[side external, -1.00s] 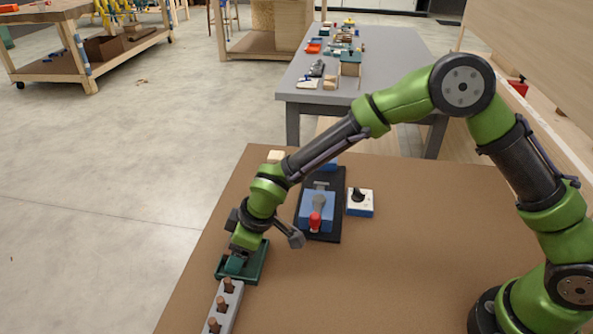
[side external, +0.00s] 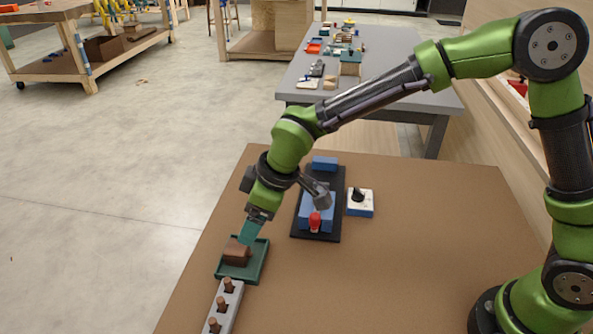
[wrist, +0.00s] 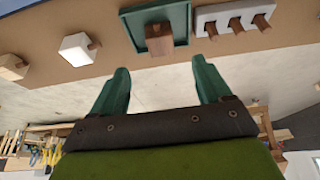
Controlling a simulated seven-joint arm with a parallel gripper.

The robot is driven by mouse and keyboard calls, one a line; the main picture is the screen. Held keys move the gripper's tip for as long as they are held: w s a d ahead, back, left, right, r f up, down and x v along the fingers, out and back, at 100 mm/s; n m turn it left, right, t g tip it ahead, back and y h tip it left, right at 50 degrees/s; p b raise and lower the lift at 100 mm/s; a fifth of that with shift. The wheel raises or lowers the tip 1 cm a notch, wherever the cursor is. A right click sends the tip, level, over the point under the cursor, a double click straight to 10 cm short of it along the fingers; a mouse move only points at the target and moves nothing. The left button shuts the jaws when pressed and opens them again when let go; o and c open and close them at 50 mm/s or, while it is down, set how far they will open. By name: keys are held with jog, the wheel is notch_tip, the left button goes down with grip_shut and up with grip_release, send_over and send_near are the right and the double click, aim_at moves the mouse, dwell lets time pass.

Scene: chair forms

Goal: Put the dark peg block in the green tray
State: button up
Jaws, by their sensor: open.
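The dark brown peg block (side external: 236,252) rests in the green tray (side external: 258,262) at the left edge of the brown table. In the wrist view, the block (wrist: 159,40) sits inside the tray (wrist: 131,22), within its rim. My gripper (side external: 249,233) is above the tray, with its green fingers close over the block in the side view. In the wrist view, my gripper (wrist: 161,82) has its two fingers wide apart with nothing between them, and the block lies beyond the fingertips.
A grey rack (side external: 234,301) with several brown pegs stands just in front of the tray. A black board (side external: 333,225) with a blue fixture and red knob is to the right, beside a white-and-blue box (side external: 360,203). The table's right and front areas are clear.

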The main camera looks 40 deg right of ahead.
jog(key=s+d+r+m+t+h, duration=0.1)
jog(key=s+d+r+m, duration=0.2)
jog(key=d+r, duration=0.3)
jog(key=s+d+r+m+t+h, duration=0.1)
jog(key=s+d+r+m, duration=0.2)
jog(key=d, duration=0.5)
jog(key=s+d+r+m+t, duration=0.2)
jog(key=s+d+r+m, duration=0.2)
jog(key=s+d+m, duration=0.3)
jog(key=s+d, duration=0.3)
jog(key=s, duration=0.2)
jog(key=shift+s+d+y, duration=0.2)
jog(key=shift+y, duration=0.2)
